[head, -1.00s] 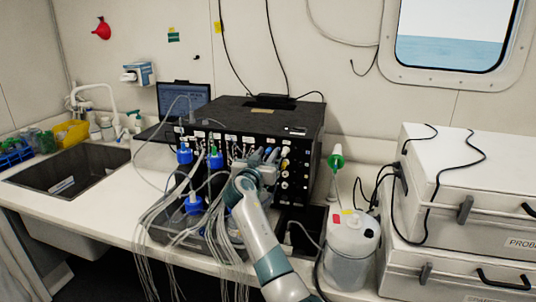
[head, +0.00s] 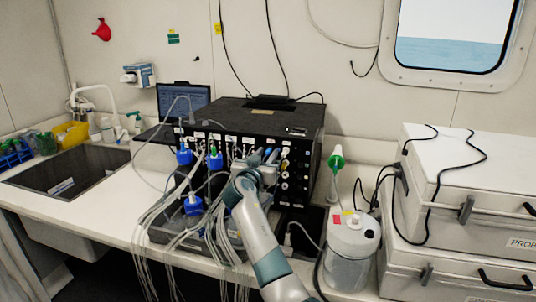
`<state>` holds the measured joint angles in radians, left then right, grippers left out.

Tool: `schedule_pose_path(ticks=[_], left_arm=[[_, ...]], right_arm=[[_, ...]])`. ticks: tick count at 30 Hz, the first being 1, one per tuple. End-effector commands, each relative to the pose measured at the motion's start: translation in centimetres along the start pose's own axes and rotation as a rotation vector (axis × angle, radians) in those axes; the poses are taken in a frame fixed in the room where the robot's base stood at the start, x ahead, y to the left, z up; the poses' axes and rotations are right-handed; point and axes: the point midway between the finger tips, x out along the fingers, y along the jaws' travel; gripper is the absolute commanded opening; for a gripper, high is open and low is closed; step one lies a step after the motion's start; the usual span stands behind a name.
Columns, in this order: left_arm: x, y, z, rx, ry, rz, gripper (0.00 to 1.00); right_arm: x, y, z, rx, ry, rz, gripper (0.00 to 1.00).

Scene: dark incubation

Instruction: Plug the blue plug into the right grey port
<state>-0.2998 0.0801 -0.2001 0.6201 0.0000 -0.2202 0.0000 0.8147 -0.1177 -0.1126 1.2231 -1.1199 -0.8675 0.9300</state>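The black instrument box (head: 270,118) stands on the counter, with a row of ports and plugs along its front panel. My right gripper (head: 267,157) is up against the right part of that panel, among the plugs and cables. Its fingertips are small and overlap the panel, so I cannot tell whether they are open or shut. I cannot make out the blue plug or the right grey port; the gripper and cables cover that part of the panel. My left gripper is not in view.
Bottles with blue caps (head: 184,156) and many thin tubes stand in front of the box. A white canister (head: 350,250) is right of my arm, and grey cases (head: 465,190) are stacked at the right. A sink (head: 68,172) is at the left. Clear counter lies between sink and bottles.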

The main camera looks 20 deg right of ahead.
Motion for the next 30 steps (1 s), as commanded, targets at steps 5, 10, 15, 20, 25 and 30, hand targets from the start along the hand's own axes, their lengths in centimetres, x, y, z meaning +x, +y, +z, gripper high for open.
schedule_pose_path(ticks=[5,10,15,20,25,30], left_arm=[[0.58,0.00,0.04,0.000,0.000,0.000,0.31],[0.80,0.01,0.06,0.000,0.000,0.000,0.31],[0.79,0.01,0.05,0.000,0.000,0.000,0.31],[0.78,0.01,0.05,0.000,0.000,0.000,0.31],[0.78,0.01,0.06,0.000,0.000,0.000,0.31],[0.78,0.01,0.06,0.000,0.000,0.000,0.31]], right_arm=[[0.01,0.01,0.12,0.002,0.000,0.000,0.30],[0.01,0.02,0.05,0.001,0.000,0.000,0.30],[0.00,0.02,-0.01,0.000,0.000,0.000,0.30],[0.00,0.01,-0.01,0.000,0.000,0.000,0.23],[-0.01,0.01,0.00,0.000,0.000,0.000,0.00],[-0.01,0.01,0.00,0.000,0.000,0.000,0.00]])
